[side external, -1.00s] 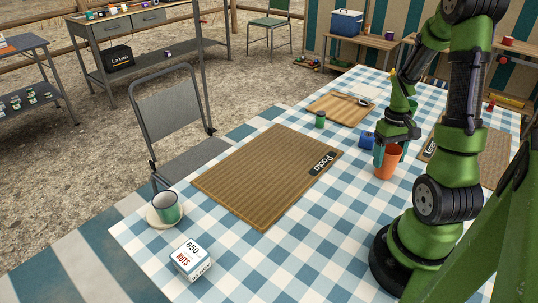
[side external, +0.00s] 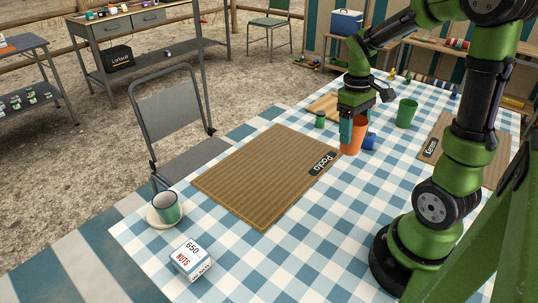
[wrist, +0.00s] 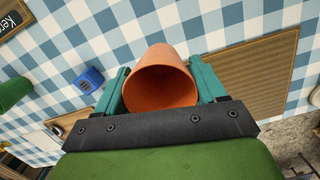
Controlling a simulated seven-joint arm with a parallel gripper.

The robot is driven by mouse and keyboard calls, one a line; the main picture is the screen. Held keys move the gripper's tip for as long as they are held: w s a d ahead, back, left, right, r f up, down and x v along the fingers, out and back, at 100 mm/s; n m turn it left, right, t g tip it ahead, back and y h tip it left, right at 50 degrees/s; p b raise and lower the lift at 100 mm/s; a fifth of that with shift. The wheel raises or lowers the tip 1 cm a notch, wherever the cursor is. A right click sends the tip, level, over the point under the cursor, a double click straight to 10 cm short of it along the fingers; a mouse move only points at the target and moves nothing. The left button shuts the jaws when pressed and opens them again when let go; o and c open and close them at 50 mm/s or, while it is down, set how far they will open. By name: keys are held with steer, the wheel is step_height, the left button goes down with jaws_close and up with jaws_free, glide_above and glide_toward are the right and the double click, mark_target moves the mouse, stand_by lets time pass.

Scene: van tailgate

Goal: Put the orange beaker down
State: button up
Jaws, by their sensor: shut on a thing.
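The orange beaker (side external: 356,133) is between the fingers of my gripper (side external: 352,130), which is shut on it. It is near the far right corner of the brown mat labelled Paolo (side external: 265,178). The wrist view shows the beaker's open, empty mouth (wrist: 160,80) between the two teal fingers of my gripper (wrist: 160,88). I cannot tell whether its base touches the tablecloth. The finger covers part of its left side in the side view.
A blue object (side external: 370,141) is close right of the beaker. A green beaker (side external: 407,113) stands farther right, and a small green can (side external: 320,119) stands to the left. A second labelled mat (side external: 431,148) lies at the right. Checked cloth (side external: 385,185) is clear in front.

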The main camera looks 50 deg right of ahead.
steer(key=w+a+n, duration=0.4)
steer(key=a+n, duration=0.1)
steer(key=a, duration=0.7)
steer(key=shift+a+f, duration=0.2)
steer(key=a+n, duration=0.1)
steer(key=a, duration=0.2)
steer(key=s+a+n, duration=0.1)
steer(key=a, duration=0.3)
steer(key=a+n+h, duration=0.1)
steer(key=a+n, duration=0.1)
steer(key=a, duration=0.2)
steer(key=shift+s+a+f, duration=0.15)
steer(key=shift+a+f, duration=0.05)
steer(key=shift+a, duration=0.05)
steer(key=s+a+n, duration=0.5)
steer(key=s+a, duration=0.2)
steer(key=a, duration=0.4)
steer(key=shift+m+t, duration=0.3)
step_height(320, 180, down, 8)
steer(key=shift+s+f, duration=0.1)
steer(key=shift+f, duration=0.35)
steer(key=o, duration=1)
steer(key=shift+f, duration=0.15)
